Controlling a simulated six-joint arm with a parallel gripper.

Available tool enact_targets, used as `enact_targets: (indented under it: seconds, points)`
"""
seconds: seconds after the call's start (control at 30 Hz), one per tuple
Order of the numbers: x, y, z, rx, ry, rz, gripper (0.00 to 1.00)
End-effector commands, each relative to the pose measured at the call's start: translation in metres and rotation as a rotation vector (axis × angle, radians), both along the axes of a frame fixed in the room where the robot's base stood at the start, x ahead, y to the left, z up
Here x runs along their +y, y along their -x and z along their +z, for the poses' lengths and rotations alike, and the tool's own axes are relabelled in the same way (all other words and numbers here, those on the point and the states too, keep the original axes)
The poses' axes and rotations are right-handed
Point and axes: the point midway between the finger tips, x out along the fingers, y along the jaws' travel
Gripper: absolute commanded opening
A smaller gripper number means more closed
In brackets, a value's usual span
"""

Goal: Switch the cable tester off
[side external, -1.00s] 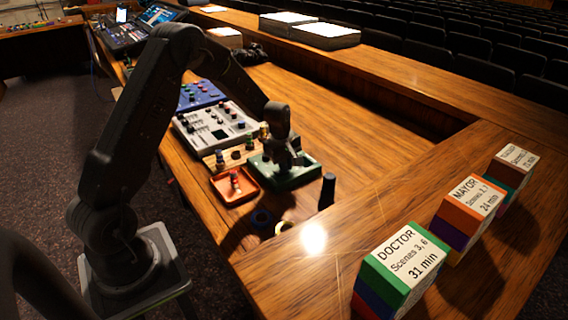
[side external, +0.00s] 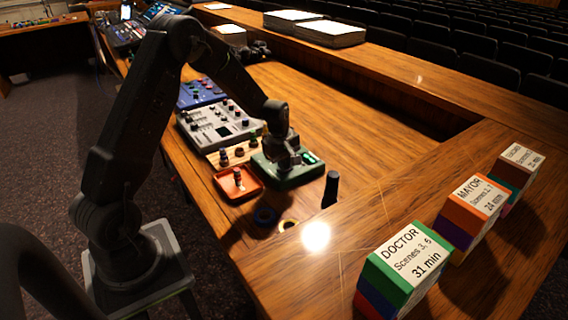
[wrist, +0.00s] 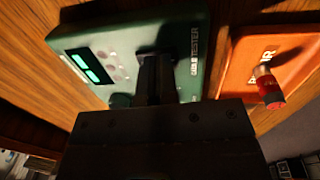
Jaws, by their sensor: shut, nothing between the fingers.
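The cable tester (wrist: 200,28) is a green box lettered "CABLE TESTER" in the wrist view. Its small display (wrist: 85,68) glows green beside several pale round buttons. The tester (side external: 275,174) also shows in the side view, on the wooden desk. My gripper (wrist: 168,62) is shut and empty, with its fingers pointing down over the tester's face. In the side view my gripper (side external: 287,165) is low over the tester. The fingers hide part of the face, and I cannot make out the switch or tell whether they touch it.
An orange tray (side external: 222,190) with a small red-tipped piece stands close beside the tester. A grey mixer (side external: 205,138) lies behind it. Labelled blocks (side external: 405,265) stand at the right.

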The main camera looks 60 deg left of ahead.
Motion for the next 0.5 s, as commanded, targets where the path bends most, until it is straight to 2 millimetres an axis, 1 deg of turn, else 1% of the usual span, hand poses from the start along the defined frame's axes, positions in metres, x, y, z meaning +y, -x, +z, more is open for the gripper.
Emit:
enact_targets:
  seconds: [0.17, 0.5]
  points:
    - [0.000, 0.002, 0.019, -0.003, -0.002, 0.000, 0.00]
    - [0.000, 0.011, 0.094, -0.005, -0.002, 0.001, 0.00]
